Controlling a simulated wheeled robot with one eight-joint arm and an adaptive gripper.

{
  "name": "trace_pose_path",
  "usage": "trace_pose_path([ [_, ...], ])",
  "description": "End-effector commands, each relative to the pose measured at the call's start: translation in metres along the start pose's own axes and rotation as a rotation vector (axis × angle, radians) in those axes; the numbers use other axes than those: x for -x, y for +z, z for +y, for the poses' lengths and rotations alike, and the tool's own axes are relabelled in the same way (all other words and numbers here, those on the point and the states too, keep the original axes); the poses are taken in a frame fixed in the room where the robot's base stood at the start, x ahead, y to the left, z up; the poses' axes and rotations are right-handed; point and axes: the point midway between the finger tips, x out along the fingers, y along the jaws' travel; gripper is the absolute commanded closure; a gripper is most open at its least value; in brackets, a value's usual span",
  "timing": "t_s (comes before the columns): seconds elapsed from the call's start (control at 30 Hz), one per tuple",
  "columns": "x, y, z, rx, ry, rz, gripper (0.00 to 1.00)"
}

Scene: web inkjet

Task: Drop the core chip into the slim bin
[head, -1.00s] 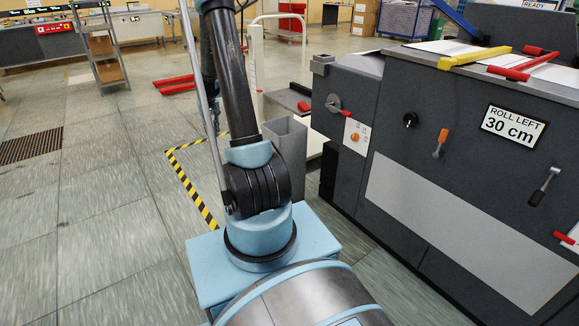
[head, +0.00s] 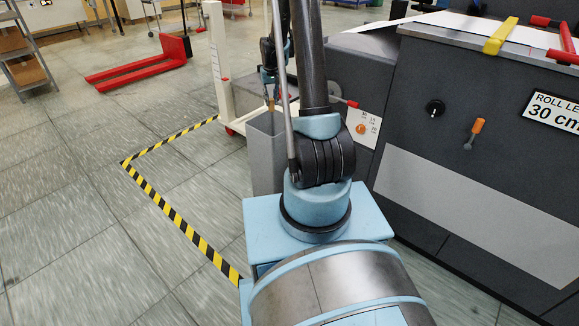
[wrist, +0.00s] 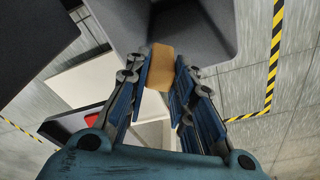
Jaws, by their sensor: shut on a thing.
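The core chip (wrist: 160,66) is a small orange-brown block between the fingertips in the wrist view. My gripper (wrist: 161,75) is shut on it. In the head view, the chip (head: 270,104) shows as a small tan tip below my gripper (head: 269,92), close above the slim bin's mouth. The slim bin (head: 265,162) is a tall, narrow grey container standing upright on the floor, partly hidden by my arm. In the wrist view, its wall (wrist: 228,52) and dark opening lie ahead of the fingertips. Whether the chip is fully inside the rim's outline I cannot tell.
The large dark press (head: 470,130) stands right of the bin. A white upright frame (head: 216,65) stands behind it, and a red pallet truck (head: 150,65) is farther left. Yellow-black floor tape (head: 185,220) borders open tiled floor on the left.

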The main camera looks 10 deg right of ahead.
Motion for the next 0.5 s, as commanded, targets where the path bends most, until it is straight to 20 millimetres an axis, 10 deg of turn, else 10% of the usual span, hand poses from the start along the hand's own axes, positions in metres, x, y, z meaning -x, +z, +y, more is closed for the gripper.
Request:
trace_pose_path([
  [0.5,0.000,0.002,0.028,-0.011,0.001,-0.002,0.94],
])
